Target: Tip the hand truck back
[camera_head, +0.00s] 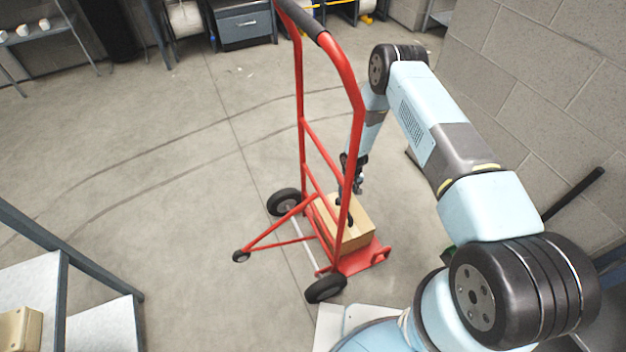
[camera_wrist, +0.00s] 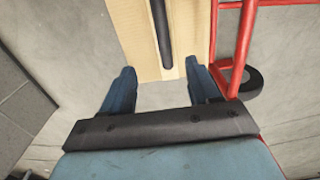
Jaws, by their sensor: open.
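The red hand truck (camera_head: 303,130) stands upright on the floor, with a black grip (camera_head: 303,18) at its top. It has two black main wheels and a small wheel (camera_head: 241,256) on a rear strut. A tan box (camera_head: 362,228) rests on its toe plate (camera_head: 370,260). My gripper (camera_head: 354,182) is just above the box, beside the red frame, partly hidden by the frame in the head view. In the wrist view my gripper (camera_wrist: 160,78) is open and empty between its fingers. The box (camera_wrist: 188,40), with a dark strip on it, lies beyond the fingertips. The red frame (camera_wrist: 243,45) is to the right.
A concrete block wall (camera_head: 540,80) stands close on the right. A drawer unit (camera_head: 243,24) and shelving are at the back. A shelf frame (camera_head: 60,240) stands at the lower left. The floor left of the hand truck is clear.

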